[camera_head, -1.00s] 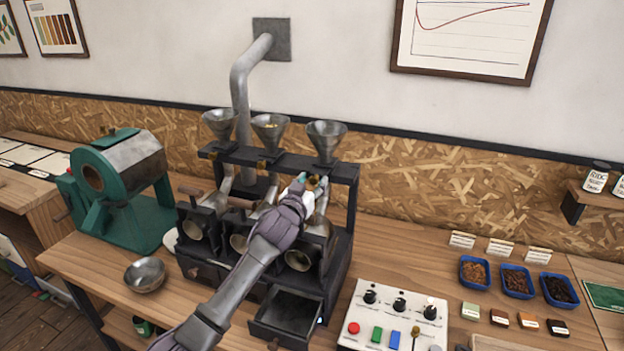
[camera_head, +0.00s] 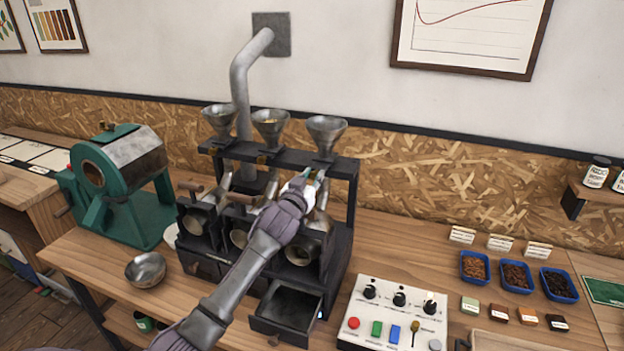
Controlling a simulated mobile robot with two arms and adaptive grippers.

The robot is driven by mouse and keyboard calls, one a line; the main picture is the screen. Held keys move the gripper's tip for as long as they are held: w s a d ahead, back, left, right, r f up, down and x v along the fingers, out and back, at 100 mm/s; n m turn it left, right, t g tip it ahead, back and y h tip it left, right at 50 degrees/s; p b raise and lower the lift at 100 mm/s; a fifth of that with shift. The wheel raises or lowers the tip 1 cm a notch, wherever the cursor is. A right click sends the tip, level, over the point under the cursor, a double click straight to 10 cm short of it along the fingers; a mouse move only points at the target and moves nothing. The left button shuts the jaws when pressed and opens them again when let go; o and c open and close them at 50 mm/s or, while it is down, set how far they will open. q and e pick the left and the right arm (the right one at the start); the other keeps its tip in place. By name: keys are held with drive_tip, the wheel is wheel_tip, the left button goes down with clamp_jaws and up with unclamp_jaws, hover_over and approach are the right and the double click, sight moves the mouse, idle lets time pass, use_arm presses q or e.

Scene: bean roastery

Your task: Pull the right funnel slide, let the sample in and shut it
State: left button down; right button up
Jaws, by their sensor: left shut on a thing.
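The sample roaster (camera_head: 345,255) is a black stand with three metal funnels on its top rail. The right funnel (camera_head: 326,132) looks empty from here; the middle funnel (camera_head: 270,124) and left funnel (camera_head: 220,120) stand beside it. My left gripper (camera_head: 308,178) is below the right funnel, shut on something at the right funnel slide. The slide itself is mostly hidden by the gripper and cannot be made out. My left arm covers part of the middle and right drums. My right gripper is not in view.
An open drawer (camera_head: 288,308) juts from the stand's front. A control box (camera_head: 392,318) with knobs and buttons is right of it. A metal bowl (camera_head: 146,269) and a green roaster (camera_head: 122,185) stand left. Blue trays (camera_head: 516,275) hold beans at right.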

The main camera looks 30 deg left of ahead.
use_arm(q)
drive_tip(key=shift+s+f, duration=0.2)
drive_tip(key=shift+f, duration=0.05)
drive_tip(key=shift+s+d+r, duration=0.15)
drive_tip(key=shift+s+r, duration=0.1)
drive_tip(key=shift+s, duration=0.1)
drive_tip(key=c, duration=1)
unclamp_jaws()
drive_tip(key=shift+w+f, duration=0.15)
drive_tip(key=shift+w, duration=0.1)
drive_tip(key=shift+o, duration=0.2)
drive_tip(key=shift+s, duration=0.1)
drive_tip(key=v, duration=1.2)
